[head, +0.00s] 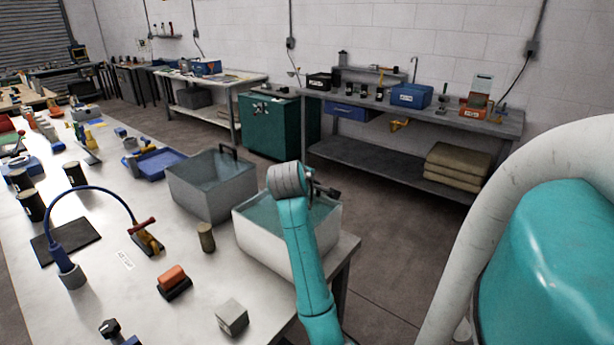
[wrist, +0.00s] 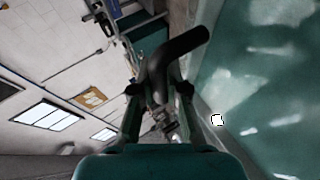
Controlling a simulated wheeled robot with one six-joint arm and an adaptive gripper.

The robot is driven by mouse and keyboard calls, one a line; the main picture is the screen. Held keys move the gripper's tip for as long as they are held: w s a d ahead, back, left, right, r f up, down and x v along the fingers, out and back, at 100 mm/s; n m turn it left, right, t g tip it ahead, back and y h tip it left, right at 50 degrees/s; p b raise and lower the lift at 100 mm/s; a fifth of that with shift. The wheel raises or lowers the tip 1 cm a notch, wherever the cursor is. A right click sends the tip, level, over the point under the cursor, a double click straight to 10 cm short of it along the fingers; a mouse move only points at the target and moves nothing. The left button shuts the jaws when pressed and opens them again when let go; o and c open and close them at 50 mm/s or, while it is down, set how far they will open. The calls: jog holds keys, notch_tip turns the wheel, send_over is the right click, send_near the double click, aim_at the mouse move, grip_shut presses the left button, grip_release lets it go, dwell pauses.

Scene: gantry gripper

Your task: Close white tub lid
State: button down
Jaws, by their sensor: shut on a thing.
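The white tub (head: 262,241) stands at the near right end of the bench, partly hidden behind my arm. A teal, glassy surface shows within its rim; I cannot tell from the head view how far the lid is tilted. My gripper (head: 318,190) is over the tub's far right side. In the wrist view my gripper (wrist: 158,88) has its fingers on either side of a dark, curved handle (wrist: 182,45) and is shut on it. A shiny teal panel (wrist: 255,75), seemingly the lid, fills the right side of that view, beside the handle.
A grey tub (head: 200,197) with a dark handle stands close to the left of the white tub. A small brown cylinder (head: 206,238), an orange-topped block (head: 173,279) and a grey cube (head: 232,317) lie on the bench. Floor is open beyond the bench's right edge.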

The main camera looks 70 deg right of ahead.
jog(key=shift+w+a+f, duration=0.2)
jog(key=shift+w+f, duration=0.05)
jog(key=shift+f, duration=0.05)
jog(key=c, duration=1.2)
grip_release()
jog(key=shift+a, duration=0.1)
jog(key=shift+r, duration=0.1)
jog(key=shift+s+r, duration=0.1)
jog(key=shift+r, duration=0.1)
jog(key=v, duration=1.1)
jog(key=shift+a+r, duration=0.2)
jog(key=shift+a, duration=0.05)
jog(key=shift+f, duration=0.1)
